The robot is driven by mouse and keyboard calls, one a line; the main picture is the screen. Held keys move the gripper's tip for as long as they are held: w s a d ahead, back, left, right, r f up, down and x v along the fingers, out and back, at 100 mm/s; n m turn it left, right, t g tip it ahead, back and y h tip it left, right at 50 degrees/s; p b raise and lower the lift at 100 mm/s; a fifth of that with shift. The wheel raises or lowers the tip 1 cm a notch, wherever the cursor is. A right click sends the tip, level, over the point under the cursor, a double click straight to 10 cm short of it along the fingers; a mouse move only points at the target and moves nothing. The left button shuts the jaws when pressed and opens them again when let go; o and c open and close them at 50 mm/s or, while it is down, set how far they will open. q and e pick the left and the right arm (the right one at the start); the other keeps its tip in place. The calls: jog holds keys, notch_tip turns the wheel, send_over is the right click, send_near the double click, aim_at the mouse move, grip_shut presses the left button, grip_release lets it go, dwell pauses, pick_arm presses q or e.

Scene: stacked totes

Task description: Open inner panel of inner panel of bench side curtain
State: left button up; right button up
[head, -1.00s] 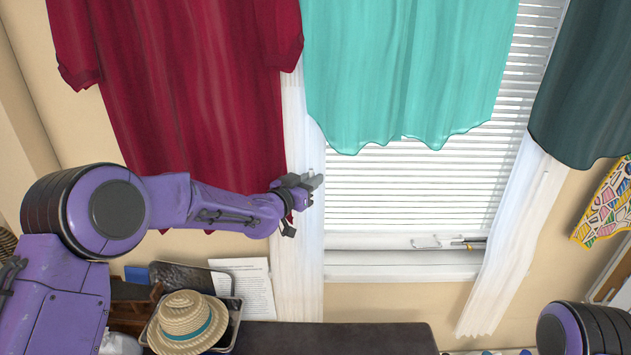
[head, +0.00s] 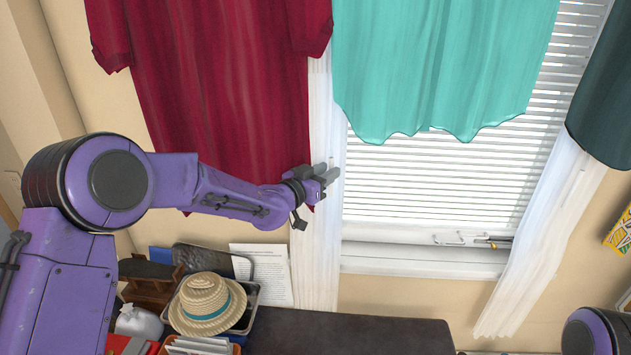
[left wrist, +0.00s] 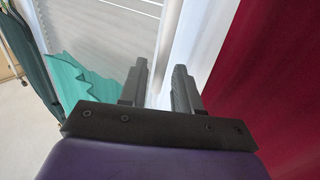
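A white curtain panel (head: 320,240) hangs at the left edge of the window, beside the dark bench (head: 350,335). Its top is hidden by hanging clothes. A second white panel (head: 535,240) hangs at the window's right side, slanting down to the left. My left gripper (head: 328,173) is in front of the left panel, near its window-side edge. In the left wrist view its two fingers (left wrist: 158,85) are apart, with pale white material visible beyond the gap; I cannot tell whether they touch the curtain. My right gripper is out of view.
A red shirt (head: 215,90) hangs left of the panel and a turquoise garment (head: 440,65) covers the upper window blind (head: 430,185). A straw hat (head: 207,304) and boxes crowd the lower left. A dark green garment (head: 605,110) hangs at right.

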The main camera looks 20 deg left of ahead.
pick_arm(q)
jog(key=b+v, duration=0.1)
jog(key=v, duration=0.7)
jog(key=shift+b, duration=0.3)
jog(key=s+a+f+n+g+y, duration=0.25)
jog(key=s+f+n, duration=0.2)
jog(key=f, duration=0.55)
jog(key=s+a+f+n+g+y, duration=0.1)
jog(key=s+a+f+n+y, duration=0.15)
jog(key=s+f, duration=0.5)
jog(key=s+a+f+n+g+y, duration=0.1)
jog(key=s+f+n+g+y, duration=0.2)
jog(key=f, duration=0.8)
jog(key=s+a+f+g, duration=0.1)
jog(key=s+f+g, duration=0.1)
jog(key=s+f, duration=0.3)
jog(key=s+a+f+n+g+y, duration=0.1)
jog(key=s+f, duration=0.4)
jog(key=s, duration=0.8)
jog(key=s+a+f+g+y, duration=0.1)
jog(key=s+f+g, duration=0.3)
jog(key=s, duration=0.6)
jog(key=shift+f, duration=0.7)
